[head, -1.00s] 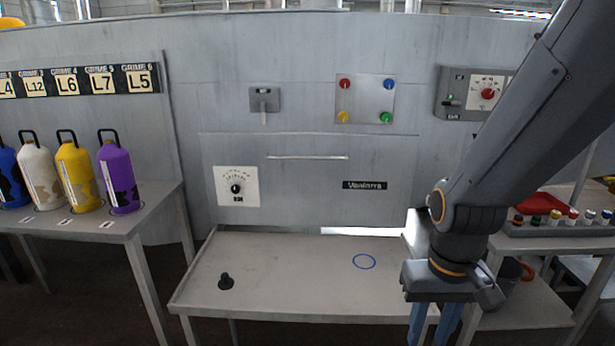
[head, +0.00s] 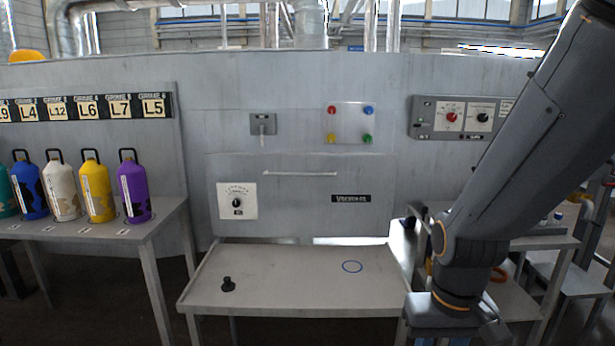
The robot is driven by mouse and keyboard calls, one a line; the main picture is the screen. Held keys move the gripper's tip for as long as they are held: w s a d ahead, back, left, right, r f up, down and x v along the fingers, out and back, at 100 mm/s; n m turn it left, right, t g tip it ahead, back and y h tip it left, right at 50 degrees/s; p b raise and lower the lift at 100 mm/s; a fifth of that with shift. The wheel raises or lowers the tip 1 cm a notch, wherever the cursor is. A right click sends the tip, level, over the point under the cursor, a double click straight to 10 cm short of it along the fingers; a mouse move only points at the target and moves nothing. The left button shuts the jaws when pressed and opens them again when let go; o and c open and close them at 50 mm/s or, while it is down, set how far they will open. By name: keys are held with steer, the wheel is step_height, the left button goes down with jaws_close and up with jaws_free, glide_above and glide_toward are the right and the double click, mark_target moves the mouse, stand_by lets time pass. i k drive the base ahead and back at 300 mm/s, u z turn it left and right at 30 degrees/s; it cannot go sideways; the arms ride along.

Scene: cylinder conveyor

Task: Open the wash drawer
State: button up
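The wash drawer appears to be the grey front panel (head: 290,188) in the wall, with a thin horizontal light handle bar (head: 300,173) near its top edge. The panel looks flush with the wall, so the drawer appears shut. A dial plate (head: 237,201) and a dark name label (head: 351,198) are on the panel. My gripper (head: 445,338) hangs at the bottom edge of the head view, right of and well apart from the handle. Its fingers are mostly cut off by the frame, so its opening cannot be told.
Coloured bottles (head: 136,190) stand on a side table at left. A control box (head: 462,118) is on the wall at right. The space before the panel is clear.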

mark_target(279, 194)
steer(key=z, duration=0.25)
steer(key=i, duration=1.25)
steer(key=u, duration=0.4)
